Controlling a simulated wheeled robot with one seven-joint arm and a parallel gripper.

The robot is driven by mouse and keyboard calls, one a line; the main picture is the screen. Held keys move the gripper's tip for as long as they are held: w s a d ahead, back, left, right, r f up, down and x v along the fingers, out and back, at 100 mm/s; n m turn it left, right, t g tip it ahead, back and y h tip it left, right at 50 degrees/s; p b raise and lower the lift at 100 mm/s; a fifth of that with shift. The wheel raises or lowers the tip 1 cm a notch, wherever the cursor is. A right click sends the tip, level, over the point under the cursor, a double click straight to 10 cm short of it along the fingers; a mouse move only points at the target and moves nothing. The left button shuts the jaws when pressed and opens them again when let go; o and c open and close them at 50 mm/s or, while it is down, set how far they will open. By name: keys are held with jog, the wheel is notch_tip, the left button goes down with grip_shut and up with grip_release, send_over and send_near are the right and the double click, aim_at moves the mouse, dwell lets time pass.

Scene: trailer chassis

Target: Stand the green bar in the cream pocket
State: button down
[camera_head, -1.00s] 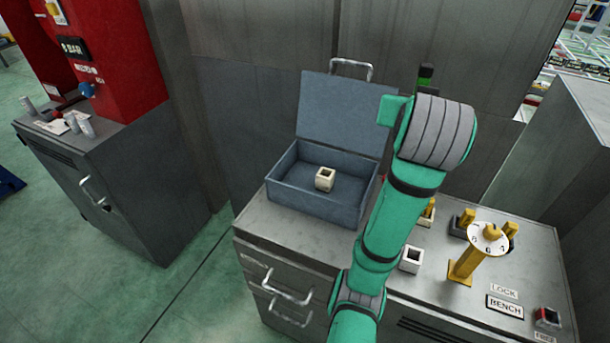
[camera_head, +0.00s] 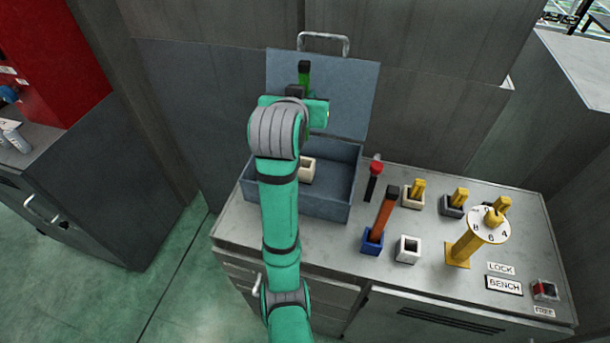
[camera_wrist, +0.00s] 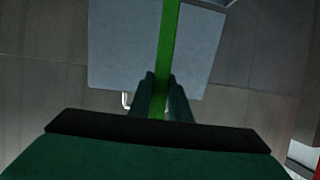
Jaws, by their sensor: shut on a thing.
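The green bar (camera_head: 304,78) stands about upright in my gripper (camera_head: 303,92), in front of the box's raised lid, with a dark upper end. In the wrist view the green bar (camera_wrist: 168,45) runs between the two fingers of my gripper (camera_wrist: 160,92), which is shut on it. Its lower end is hidden in the head view. The cream pocket (camera_head: 307,169), a small square block with an open top, sits inside the open blue-grey box (camera_head: 330,206). My arm partly covers it, and the bar is above and apart from it.
On the bench to the right are a blue pocket (camera_head: 372,241) with an orange-brown bar, an empty white pocket (camera_head: 407,249), another cream pocket (camera_head: 412,198) with a yellow bar, a red-topped dark post (camera_head: 373,180), and a yellow dial post (camera_head: 465,245). The raised lid (camera_head: 345,105) stands behind.

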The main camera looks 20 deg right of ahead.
jog(key=shift+m+g+h, duration=0.3)
jog(key=shift+m+h, duration=0.3)
jog(key=f, duration=1.1)
jog(key=shift+s+d, duration=0.1)
jog(key=shift+s, duration=0.2)
jog(key=shift+f, duration=2)
jog(key=shift+f, duration=0.15)
jog(key=c, duration=1.6)
grip_release()
jog(key=shift+c, duration=0.2)
send_near(306, 140)
jog(key=shift+s+a+f, duration=0.2)
jog(key=shift+a+f, duration=0.05)
jog(key=shift+f, duration=0.25)
jog(key=shift+s+a+f, duration=0.15)
jog(key=shift+a+f, duration=0.05)
jog(key=shift+f, duration=0.3)
